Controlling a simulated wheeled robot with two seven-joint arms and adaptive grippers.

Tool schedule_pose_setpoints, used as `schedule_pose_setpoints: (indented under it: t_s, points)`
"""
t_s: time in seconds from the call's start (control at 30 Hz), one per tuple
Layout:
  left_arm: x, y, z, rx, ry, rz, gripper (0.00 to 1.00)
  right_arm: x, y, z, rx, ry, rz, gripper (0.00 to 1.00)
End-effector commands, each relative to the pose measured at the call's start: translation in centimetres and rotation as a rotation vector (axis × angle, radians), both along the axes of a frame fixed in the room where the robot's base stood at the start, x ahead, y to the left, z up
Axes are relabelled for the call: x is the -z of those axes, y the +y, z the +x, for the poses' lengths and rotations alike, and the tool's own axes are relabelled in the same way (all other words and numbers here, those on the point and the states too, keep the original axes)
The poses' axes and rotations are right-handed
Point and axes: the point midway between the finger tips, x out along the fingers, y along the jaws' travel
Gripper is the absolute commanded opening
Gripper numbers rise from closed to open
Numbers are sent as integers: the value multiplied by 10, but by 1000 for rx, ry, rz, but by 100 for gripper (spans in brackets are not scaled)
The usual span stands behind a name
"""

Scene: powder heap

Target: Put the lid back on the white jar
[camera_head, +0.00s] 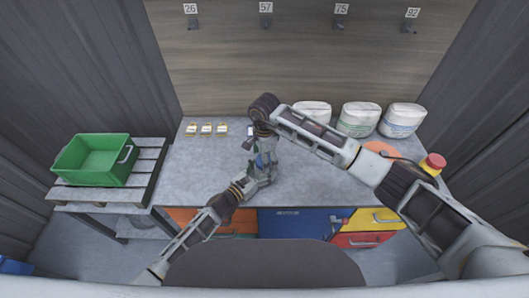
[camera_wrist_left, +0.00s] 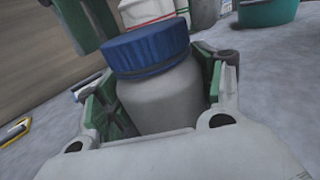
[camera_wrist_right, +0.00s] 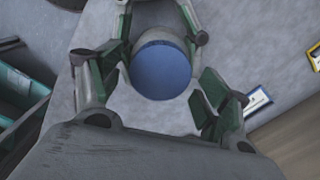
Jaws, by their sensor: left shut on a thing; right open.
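The white jar (camera_wrist_left: 165,98) stands upright between the fingers of my left gripper (camera_head: 264,174), which is shut on its body. The blue lid (camera_wrist_left: 147,46) rests on top of the jar; I cannot tell whether it is screwed tight. In the right wrist view the lid (camera_wrist_right: 162,70) shows from above as a round blue disc, covering most of the jar. My right gripper (camera_wrist_right: 158,82) is open, its fingers apart on either side of the lid with visible gaps. In the head view the arms largely hide the jar.
Several white bags (camera_head: 358,119) stand at the back right. A red button (camera_head: 433,163) and an orange disc (camera_head: 381,149) are at the right. Small yellowish cards (camera_head: 206,128) lie at the back left. A green crate (camera_head: 95,160) sits on a side pallet.

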Motion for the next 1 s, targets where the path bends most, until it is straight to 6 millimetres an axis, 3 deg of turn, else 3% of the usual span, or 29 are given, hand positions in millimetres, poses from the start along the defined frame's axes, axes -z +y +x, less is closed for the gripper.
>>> schedule_pose_setpoints:
  t_s: [0.43,0.8,1.0]
  points:
    - [0,0,0,0,1,1,1,5,0,0,-1,-1,-1,76]
    - [0,0,0,0,1,1,1,5,0,0,0,-1,-1,30]
    - [0,0,0,0,1,1,1,5,0,0,28,-1,-1,29]
